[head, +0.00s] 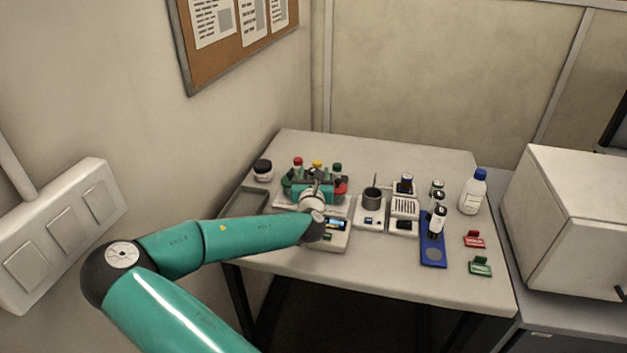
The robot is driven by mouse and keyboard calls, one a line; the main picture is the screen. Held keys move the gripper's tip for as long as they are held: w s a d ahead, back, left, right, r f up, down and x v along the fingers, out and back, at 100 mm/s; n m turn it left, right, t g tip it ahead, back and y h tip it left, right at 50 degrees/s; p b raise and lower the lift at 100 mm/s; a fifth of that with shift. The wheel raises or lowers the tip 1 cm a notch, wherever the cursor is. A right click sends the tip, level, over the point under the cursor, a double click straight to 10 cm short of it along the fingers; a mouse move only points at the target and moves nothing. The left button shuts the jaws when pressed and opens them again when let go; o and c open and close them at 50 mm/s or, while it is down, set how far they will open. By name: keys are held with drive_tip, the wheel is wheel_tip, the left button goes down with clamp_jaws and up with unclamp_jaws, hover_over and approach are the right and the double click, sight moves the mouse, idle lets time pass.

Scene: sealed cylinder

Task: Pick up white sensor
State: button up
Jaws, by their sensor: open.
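No single object is clearly marked as the white sensor at this size. Small white-and-black cylinders (437,222) stand upright on and beside a blue tray (433,256) right of centre on the table. White devices stand left of them: one with dark slots (404,208), one with a dark cup (370,218), and one with a small screen (331,240). My gripper (314,188) is over the left-middle of the table, by the screen device and well left of the blue tray. It is open, its fingertips mostly hidden by my wrist. I see nothing held.
Red, yellow and green capped items (318,165) stand behind my gripper, with a dark-lidded jar (263,170) at left. A blue-capped bottle (472,194), a red clip (474,240) and a green clip (480,267) are at right. The table's back (390,150) is clear.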

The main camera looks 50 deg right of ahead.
drive_tip(key=shift+w+d+f, duration=0.15)
drive_tip(key=shift+w+d, duration=0.1)
drive_tip(key=shift+w, duration=0.15)
drive_tip(key=shift+s, duration=0.1)
drive_tip(key=shift+c, duration=0.4)
drive_tip(key=c, duration=1)
drive_tip(key=shift+c, duration=0.2)
